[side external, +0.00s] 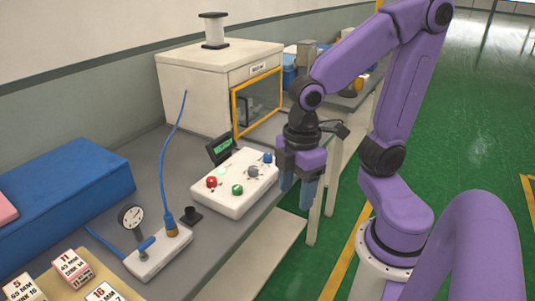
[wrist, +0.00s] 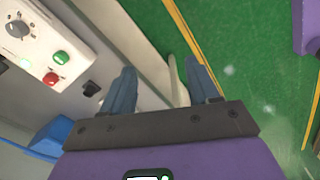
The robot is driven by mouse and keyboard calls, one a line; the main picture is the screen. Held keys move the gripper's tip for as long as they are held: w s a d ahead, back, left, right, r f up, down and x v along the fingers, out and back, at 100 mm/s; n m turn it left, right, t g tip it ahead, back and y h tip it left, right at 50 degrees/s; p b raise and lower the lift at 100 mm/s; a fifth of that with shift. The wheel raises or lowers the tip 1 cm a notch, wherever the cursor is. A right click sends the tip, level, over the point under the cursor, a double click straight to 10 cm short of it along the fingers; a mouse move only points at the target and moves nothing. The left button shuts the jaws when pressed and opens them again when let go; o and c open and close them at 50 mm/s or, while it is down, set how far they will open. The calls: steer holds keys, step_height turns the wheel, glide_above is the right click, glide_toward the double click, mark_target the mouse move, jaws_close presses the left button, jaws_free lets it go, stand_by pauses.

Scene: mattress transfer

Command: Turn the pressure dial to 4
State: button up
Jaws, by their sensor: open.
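A white control box (side external: 235,182) sits on the grey bench near its front edge. It carries a grey round dial (side external: 253,171) with marks around it; the digits and pointer are too small to read. The dial also shows at the upper left of the wrist view (wrist: 17,28). My gripper (side external: 297,185) hangs just right of the box, fingers pointing down, past the bench edge. In the wrist view my gripper (wrist: 163,82) has its two blue fingers wide apart with nothing between them. It is apart from the dial.
The box also has red (side external: 211,182), green (side external: 237,190) and blue (side external: 268,157) buttons and a small display (side external: 221,149). A pressure gauge (side external: 131,216) on a white block (side external: 158,253) and a blue mattress (side external: 65,195) are left. A white cabinet (side external: 205,85) stands behind.

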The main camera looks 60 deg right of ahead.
steer(key=w+d+r, duration=0.1)
steer(key=w+d, duration=0.2)
steer(key=w, duration=0.6)
steer(key=r+n, duration=0.2)
steer(key=n, duration=0.1)
glide_above(267, 156)
step_height(267, 156, down, 18)
steer(key=shift+d+r, duration=0.15)
steer(key=shift+r, duration=0.1)
steer(key=c, duration=1)
